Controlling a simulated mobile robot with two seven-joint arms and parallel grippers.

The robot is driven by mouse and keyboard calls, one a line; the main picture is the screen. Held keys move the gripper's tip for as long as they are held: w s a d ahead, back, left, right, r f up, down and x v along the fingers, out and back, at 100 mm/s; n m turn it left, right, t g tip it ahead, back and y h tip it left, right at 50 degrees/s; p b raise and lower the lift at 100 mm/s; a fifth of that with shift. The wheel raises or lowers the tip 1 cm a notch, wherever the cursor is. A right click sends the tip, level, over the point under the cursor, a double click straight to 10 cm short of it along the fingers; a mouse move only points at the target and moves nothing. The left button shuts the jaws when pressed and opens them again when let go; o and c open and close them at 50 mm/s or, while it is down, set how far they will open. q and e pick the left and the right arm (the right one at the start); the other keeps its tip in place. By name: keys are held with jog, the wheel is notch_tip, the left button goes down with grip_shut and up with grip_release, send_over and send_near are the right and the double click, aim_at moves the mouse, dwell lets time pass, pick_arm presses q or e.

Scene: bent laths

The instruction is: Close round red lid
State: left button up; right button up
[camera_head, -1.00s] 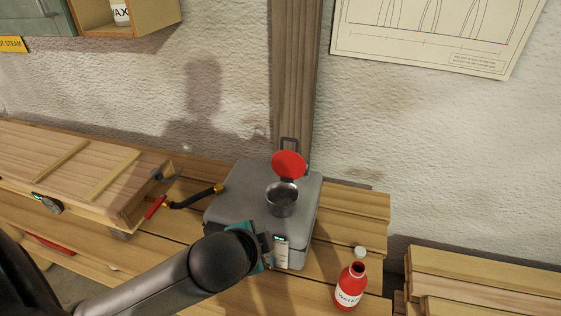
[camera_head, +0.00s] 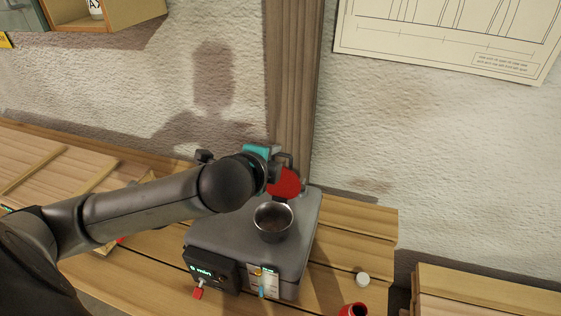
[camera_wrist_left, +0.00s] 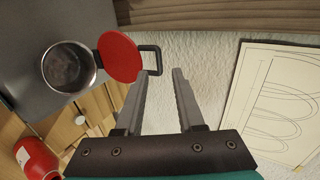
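The round red lid (camera_head: 285,182) stands raised on its hinge behind the round metal filler opening (camera_head: 273,220) on top of the grey box (camera_head: 222,232). The opening is uncovered. In the left wrist view the red lid (camera_wrist_left: 119,57) sits beside the opening (camera_wrist_left: 69,67), with a dark handle loop (camera_wrist_left: 151,58) at its edge. My left gripper (camera_head: 280,162) is up at the raised lid, behind the opening. My right gripper is not in view.
A red water bottle (camera_head: 353,310) stands at the front right, with a white cap (camera_head: 362,280) on the bench nearby. The wall and a wooden post (camera_head: 292,90) are close behind.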

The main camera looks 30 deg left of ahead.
aim_at(281, 155)
pick_arm(q)
jog(key=shift+b+x, duration=0.6)
jog(key=shift+x, duration=2.75)
jog(key=shift+d, duration=0.1)
grip_shut()
jog(key=shift+r, duration=0.1)
jog(key=shift+w+r, duration=0.15)
jog(key=shift+r, duration=0.05)
